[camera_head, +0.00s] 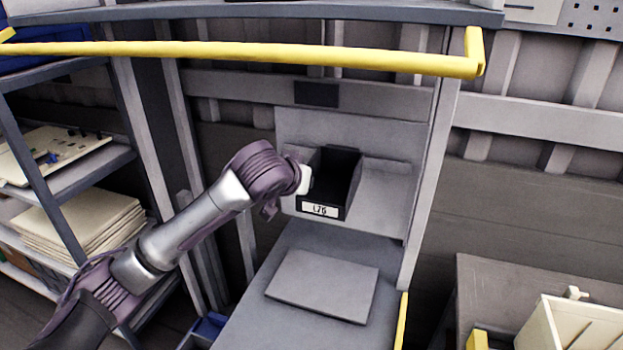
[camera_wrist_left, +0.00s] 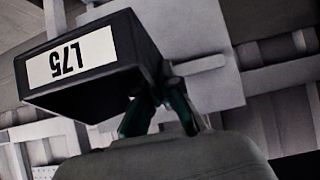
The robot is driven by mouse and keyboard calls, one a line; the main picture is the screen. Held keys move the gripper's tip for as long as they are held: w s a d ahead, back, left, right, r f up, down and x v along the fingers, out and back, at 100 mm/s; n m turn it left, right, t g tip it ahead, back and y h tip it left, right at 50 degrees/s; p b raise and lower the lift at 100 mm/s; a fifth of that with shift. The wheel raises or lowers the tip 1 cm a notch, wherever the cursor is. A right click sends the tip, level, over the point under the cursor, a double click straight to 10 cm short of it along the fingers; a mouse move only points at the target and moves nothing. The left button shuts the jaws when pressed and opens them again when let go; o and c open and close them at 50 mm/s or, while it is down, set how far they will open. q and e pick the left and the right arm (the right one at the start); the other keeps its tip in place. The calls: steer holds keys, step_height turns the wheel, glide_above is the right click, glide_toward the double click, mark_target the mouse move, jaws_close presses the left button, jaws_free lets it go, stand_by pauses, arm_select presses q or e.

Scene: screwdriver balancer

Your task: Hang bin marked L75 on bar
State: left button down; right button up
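The black bin (camera_head: 325,190) with a white L75 label is in front of a grey panel in the head view, its open top facing up. It also shows in the left wrist view (camera_wrist_left: 100,88), where its label looks upside down. My left gripper (camera_wrist_left: 160,100) has its dark fingers at the bin's side wall and appears closed on it; the head view mostly hides the fingers behind my wrist. I cannot tell whether the bin touches the panel. A yellow bar (camera_head: 240,52) runs across the top, above the bin. My right gripper is not in view.
The grey panel (camera_head: 350,128) stands behind the bin. Below it is a grey surface with a flat plate (camera_head: 322,285). Shelves with stacked boards (camera_head: 85,222) are at left. A cream container (camera_head: 570,325) is at lower right. An upright post stands right of the panel.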

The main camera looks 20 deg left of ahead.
arm_select(q)
steer(key=shift+t+y, duration=0.3)
steer(key=shift+t, duration=0.1)
steer(key=w, duration=0.1)
steer(key=w+b, duration=0.1)
steer(key=w, duration=0.3)
steer(key=shift+a, duration=0.25)
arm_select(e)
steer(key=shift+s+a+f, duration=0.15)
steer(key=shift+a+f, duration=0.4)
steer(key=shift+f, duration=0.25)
arm_select(q)
steer(key=shift+f+b, duration=0.15)
steer(key=shift+b, duration=0.45)
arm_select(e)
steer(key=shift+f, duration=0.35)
arm_select(q)
steer(key=shift+w+t, duration=0.1)
steer(key=shift+t, duration=0.2)
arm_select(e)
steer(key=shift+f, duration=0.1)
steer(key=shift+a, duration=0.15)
